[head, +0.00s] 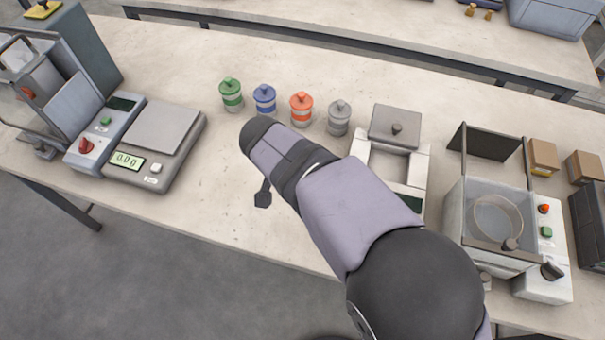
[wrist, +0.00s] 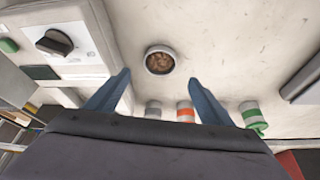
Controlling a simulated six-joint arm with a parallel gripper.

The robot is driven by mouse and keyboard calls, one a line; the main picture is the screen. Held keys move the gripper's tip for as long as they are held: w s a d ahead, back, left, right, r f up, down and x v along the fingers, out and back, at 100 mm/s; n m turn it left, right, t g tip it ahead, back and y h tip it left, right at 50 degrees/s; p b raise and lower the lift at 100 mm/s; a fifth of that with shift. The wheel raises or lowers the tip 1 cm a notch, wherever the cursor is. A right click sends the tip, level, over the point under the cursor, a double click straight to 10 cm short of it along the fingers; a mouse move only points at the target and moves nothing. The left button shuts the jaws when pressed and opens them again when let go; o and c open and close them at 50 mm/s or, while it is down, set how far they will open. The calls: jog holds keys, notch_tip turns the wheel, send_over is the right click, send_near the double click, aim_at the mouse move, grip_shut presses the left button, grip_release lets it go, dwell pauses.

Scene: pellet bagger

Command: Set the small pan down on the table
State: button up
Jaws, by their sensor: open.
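The small pan (wrist: 159,48) is a round, pale-rimmed dish with brown pellets in it. In the wrist view it appears to stand upright on the bare table top, just beyond my fingertips. My gripper (wrist: 159,76) is open, with its two blue-grey fingers spread apart. The pan lies in line with the gap between them, and neither finger visibly touches it. The table (head: 215,215) is pale and speckled.
Green (head: 231,95), blue (head: 264,99), orange (head: 301,109) and grey (head: 339,118) canisters stand in a row behind my arm. A scale (head: 163,128) reading 0.0 g is left. A grey-lidded box (head: 394,127) and a sieve machine (head: 495,220) are right.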

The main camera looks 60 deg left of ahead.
jog(key=shift+v, duration=1.4)
jog(key=shift+m+g+h, duration=0.3)
jog(key=shift+h, duration=0.4)
jog(key=w+d, duration=0.2)
jog(key=w, duration=0.1)
jog(key=w+d, duration=0.3)
jog(key=w+d+r+b, duration=0.1)
jog(key=w+d, duration=0.1)
jog(key=w, duration=0.1)
jog(key=shift+d, duration=0.2)
jog(key=shift+m+g+h, duration=0.3)
jog(key=shift+g+h, duration=0.3)
jog(key=shift+g, duration=0.3)
jog(key=w+d, duration=0.2)
jog(key=d, duration=0.2)
jog(key=w+d, duration=0.3)
jog(key=d, duration=0.2)
jog(key=w+d+r, duration=0.1)
jog(key=w+d, duration=0.1)
jog(key=d, duration=0.2)
jog(key=shift+w+d, duration=0.15)
jog(key=shift+d, duration=0.25)
jog(key=d+f+m, duration=0.2)
jog(key=d+f, duration=0.1)
jog(key=d, duration=1.2)
jog(key=s+d+f+m+g, duration=0.1)
jog(key=d+f+m, duration=0.2)
jog(key=d, duration=1.3)
jog(key=shift+d+m+g+p, duration=0.3)
jog(key=shift+p, duration=0.05)
